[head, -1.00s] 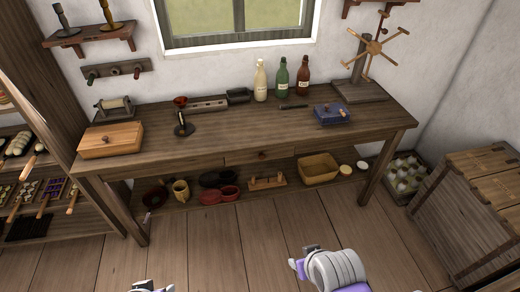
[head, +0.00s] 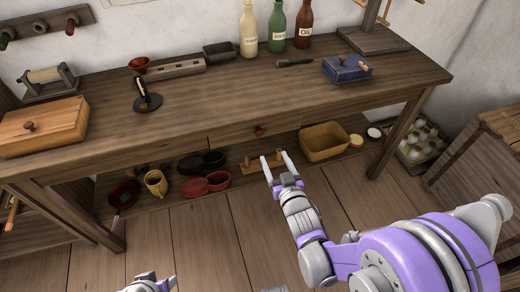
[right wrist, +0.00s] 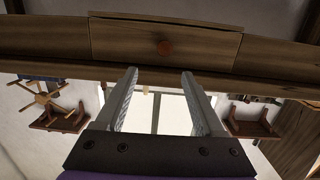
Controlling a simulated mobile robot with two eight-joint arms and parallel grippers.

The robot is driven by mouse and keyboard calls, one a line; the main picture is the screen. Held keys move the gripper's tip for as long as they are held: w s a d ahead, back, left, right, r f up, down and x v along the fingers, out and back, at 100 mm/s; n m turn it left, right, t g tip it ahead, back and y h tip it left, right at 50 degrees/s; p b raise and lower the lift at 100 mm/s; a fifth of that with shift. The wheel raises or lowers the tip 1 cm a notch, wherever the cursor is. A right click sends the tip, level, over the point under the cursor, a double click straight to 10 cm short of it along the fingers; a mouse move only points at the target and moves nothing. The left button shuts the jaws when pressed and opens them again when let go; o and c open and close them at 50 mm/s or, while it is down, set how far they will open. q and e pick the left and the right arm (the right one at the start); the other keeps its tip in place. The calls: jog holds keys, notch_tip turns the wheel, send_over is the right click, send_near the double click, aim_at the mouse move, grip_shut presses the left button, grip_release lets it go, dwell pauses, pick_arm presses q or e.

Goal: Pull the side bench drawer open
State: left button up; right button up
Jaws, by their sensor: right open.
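The side bench (head: 180,115) is a long dark wooden workbench against the wall. Its drawer (head: 225,139) sits flush in the front edge and looks shut, with a small round brown knob (head: 259,130). In the right wrist view the drawer front (right wrist: 120,40) and knob (right wrist: 164,47) show ahead, beyond the fingertips. My right gripper (head: 275,160) is open and empty, just below and in front of the knob, apart from it. It also shows in the right wrist view (right wrist: 159,75). Only part of my left gripper (head: 150,284) shows at the bottom edge; its fingers are unclear.
A lower shelf under the bench holds red and black bowls (head: 205,175), a mug (head: 156,183) and a basket (head: 325,142). Bottles (head: 277,28), a blue box (head: 346,69) and a wooden box (head: 42,126) stand on top. The floor in front is mostly clear.

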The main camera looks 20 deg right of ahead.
aim_at(260, 135)
jog(key=shift+t+y, duration=0.3)
jog(key=shift+t, duration=0.4)
jog(key=w, duration=0.4)
jog(key=w+f+b, duration=0.1)
jog(key=w, duration=0.3)
jog(key=w+a+f+b, duration=0.1)
jog(key=w, duration=0.3)
jog(key=shift+f, duration=0.15)
pick_arm(q)
jog(key=x, duration=0.3)
jog(key=shift+s+f, duration=0.2)
jog(key=shift+f, duration=0.1)
pick_arm(e)
grip_shut()
